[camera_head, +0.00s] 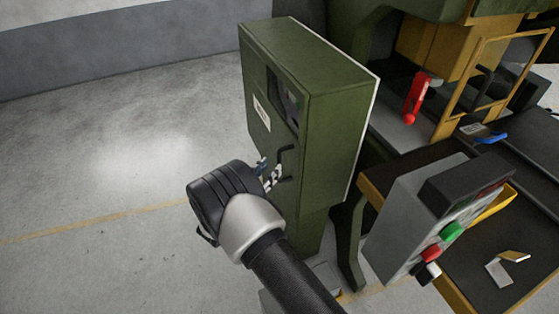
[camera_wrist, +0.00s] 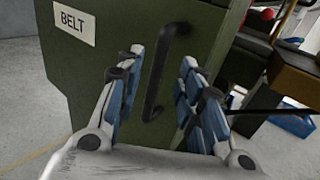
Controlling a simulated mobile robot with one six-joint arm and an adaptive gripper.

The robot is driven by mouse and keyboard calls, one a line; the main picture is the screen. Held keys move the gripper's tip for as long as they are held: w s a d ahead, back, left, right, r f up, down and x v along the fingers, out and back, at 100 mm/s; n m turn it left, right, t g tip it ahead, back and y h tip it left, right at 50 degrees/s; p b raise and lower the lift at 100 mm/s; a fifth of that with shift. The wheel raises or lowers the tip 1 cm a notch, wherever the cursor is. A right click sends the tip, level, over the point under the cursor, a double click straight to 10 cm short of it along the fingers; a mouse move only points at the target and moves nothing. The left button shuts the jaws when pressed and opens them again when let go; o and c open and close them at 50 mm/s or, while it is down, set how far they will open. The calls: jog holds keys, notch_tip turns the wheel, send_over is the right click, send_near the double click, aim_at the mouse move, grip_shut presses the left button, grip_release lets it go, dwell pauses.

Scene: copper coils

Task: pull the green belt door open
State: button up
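The green belt door (camera_head: 270,115) is the front face of a tall green cabinet. It has a small window near the top and a white label; in the wrist view the label (camera_wrist: 74,23) reads BELT. The door looks shut. A black bar handle (camera_wrist: 158,75) stands upright on it and also shows in the head view (camera_head: 286,163). My gripper (camera_wrist: 160,85) is open, with its blue-padded fingers on either side of the handle. The handle shows between the fingers, and I see no finger closed on it. In the head view my wrist hides part of the fingers.
A grey control box (camera_head: 405,225) with green and red buttons stands right of the cabinet. Behind it is a machine with a yellow frame (camera_head: 440,65) and a red lever (camera_head: 416,98). The floor (camera_head: 130,150) left of the cabinet is clear.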

aim_at(278, 161)
jog(key=x, duration=0.6)
jog(key=shift+w+d+b, duration=0.2)
jog(key=shift+w+b, duration=0.05)
jog(key=shift+b, duration=0.1)
grip_shut()
dwell(0.4)
